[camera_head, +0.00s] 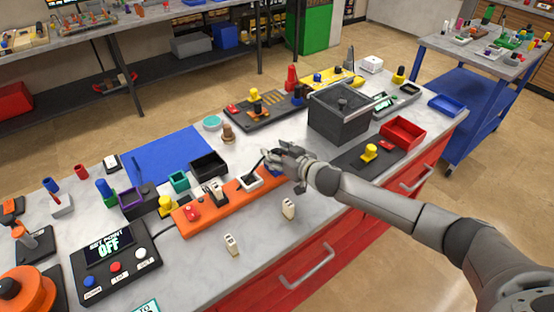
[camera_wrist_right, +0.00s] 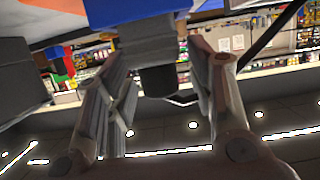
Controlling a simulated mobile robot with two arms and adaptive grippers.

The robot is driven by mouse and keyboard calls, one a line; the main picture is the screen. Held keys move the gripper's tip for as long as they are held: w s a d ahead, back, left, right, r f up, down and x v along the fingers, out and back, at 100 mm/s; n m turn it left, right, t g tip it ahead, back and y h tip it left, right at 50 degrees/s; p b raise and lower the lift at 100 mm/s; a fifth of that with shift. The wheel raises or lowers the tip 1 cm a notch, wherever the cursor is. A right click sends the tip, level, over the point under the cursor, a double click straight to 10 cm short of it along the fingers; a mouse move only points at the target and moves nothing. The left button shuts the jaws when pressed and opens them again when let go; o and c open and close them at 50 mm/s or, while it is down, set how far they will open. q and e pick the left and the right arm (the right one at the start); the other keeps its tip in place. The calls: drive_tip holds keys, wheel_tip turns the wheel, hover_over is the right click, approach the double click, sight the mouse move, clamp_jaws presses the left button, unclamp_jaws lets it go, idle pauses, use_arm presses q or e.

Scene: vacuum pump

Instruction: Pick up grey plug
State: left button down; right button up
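My right gripper (camera_head: 272,156) reaches in from the right, low over the far edge of the orange strip (camera_head: 222,202). In the right wrist view its two fingers (camera_wrist_right: 162,45) stand apart on either side of a grey block (camera_wrist_right: 147,33) with a dark round stub (camera_wrist_right: 158,80). This is likely the grey plug. The block lies close against the left finger, and a narrow gap shows at the right finger. In the head view the gripper hides the plug. A white socket piece (camera_head: 250,181) and black cable (camera_head: 257,160) are beside the gripper. My left gripper is not in view.
A dark grey box (camera_head: 340,122) stands behind and right of the gripper, near a yellow knob (camera_head: 369,152) on a black plate. A black tray (camera_head: 208,164) is to the left. Two cream blocks (camera_head: 289,208) (camera_head: 231,244) stand in front.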

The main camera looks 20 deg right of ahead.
drive_tip(key=c, duration=0.7)
drive_tip(key=shift+c, duration=0.3)
drive_tip(key=shift+r, duration=0.15)
